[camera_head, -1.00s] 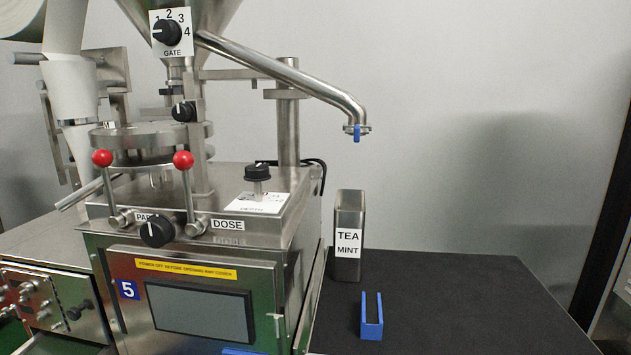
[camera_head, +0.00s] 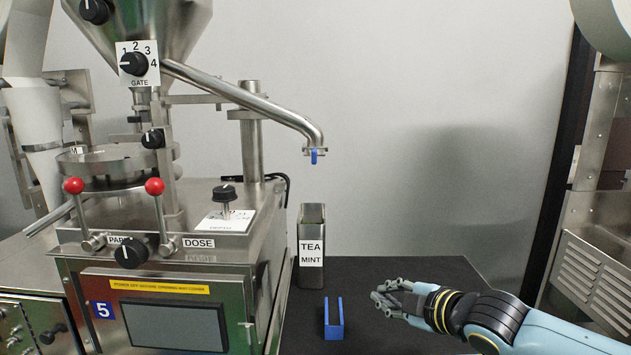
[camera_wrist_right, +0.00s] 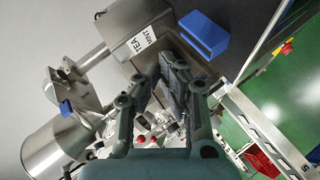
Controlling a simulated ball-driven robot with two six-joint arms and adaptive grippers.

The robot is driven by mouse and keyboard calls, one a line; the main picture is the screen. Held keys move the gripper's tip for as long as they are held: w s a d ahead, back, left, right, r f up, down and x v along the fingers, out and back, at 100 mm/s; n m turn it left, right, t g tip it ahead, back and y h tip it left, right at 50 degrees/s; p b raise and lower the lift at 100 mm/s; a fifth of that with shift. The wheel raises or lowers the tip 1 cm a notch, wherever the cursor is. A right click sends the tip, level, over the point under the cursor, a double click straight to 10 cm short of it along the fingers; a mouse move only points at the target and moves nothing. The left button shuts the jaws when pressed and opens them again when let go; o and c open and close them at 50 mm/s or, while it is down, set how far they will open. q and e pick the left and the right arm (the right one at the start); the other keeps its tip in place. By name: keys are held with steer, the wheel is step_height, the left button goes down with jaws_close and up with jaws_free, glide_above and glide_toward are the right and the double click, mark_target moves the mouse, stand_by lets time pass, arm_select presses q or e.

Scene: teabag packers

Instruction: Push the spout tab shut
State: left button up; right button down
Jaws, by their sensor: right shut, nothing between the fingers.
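The blue spout tab (camera_head: 314,156) hangs at the end of the slanted steel spout (camera_head: 270,108), well above the tea tin. The tab also shows at the left of the right wrist view (camera_wrist_right: 66,108). My right gripper (camera_head: 377,297) is low over the black mat at the right, shut and empty. It is below and to the right of the tab, clearly apart from it. In the wrist view its fingers (camera_wrist_right: 173,62) are together with nothing held. My left gripper is not in view. Whether the tab is fully open cannot be told.
The steel TEA MINT tin (camera_head: 312,222) stands beneath the spout. A blue U-shaped holder (camera_head: 334,325) sits on the mat (camera_head: 400,268) in front of it. The steel packing machine (camera_head: 190,262) fills the left. Open air lies right of the spout.

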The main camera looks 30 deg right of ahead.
steer(key=w+a+r+n+t+y+p, duration=0.1)
steer(key=r+n, duration=0.3)
steer(key=r, duration=0.7)
steer(key=w+a+r+n+t+y+p, duration=0.2)
steer(key=a+r+n+t+y, duration=0.1)
steer(key=r, duration=0.8)
steer(key=shift+w+a+r+n, duration=0.3)
steer(key=shift+a+r+n, duration=0.1)
steer(key=shift+a+n, duration=0.2)
